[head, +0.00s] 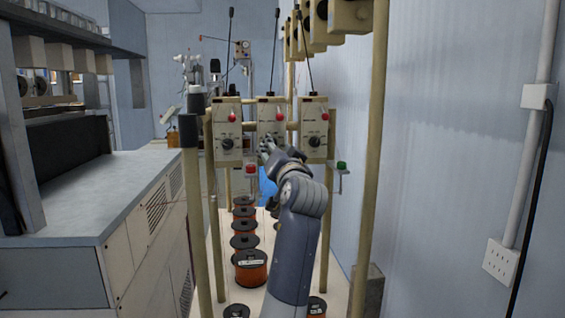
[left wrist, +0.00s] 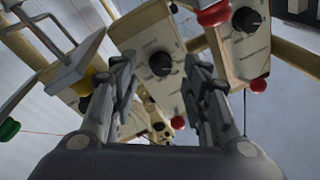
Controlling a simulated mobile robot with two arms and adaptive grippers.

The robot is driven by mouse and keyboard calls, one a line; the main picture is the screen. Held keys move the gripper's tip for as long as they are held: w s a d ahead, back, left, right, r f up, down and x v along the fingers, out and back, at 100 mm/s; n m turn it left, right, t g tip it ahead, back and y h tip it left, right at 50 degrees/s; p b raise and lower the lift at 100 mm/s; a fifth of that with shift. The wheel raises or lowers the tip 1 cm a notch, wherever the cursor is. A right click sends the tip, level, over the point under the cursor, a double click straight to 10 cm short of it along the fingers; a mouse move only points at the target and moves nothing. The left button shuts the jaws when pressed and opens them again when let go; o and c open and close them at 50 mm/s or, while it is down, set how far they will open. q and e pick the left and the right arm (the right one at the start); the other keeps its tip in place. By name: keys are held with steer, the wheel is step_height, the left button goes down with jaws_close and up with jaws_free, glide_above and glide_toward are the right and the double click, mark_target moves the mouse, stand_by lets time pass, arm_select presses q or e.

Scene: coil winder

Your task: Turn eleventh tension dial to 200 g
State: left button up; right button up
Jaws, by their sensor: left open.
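Three beige tension boxes with black dials hang in a row in the head view: a left box (head: 227,115), a middle box (head: 271,112) and a right box (head: 313,115). My left gripper (head: 267,148) is in front of the lower part of the middle box and hides its dial there. In the left wrist view my left gripper (left wrist: 160,68) is open, and a black dial (left wrist: 160,63) shows between its fingers, apparently untouched. A neighbouring dial (left wrist: 247,19) shows at the upper right. I cannot read the dial scales or tell which is the eleventh. My right gripper is out of view.
A red button (head: 250,169) and a green button (head: 341,165) sit on brackets below the boxes. Orange wire spools (head: 250,268) stand below. Beige posts (head: 368,150) frame the rack. A grey cabinet (head: 110,210) is at left, a wall (head: 450,150) at right.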

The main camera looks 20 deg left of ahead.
arm_select(q)
steer(key=v, duration=0.9)
steer(key=shift+s+d, duration=0.25)
steer(key=shift+s, duration=0.05)
steer(key=shift+f, duration=0.1)
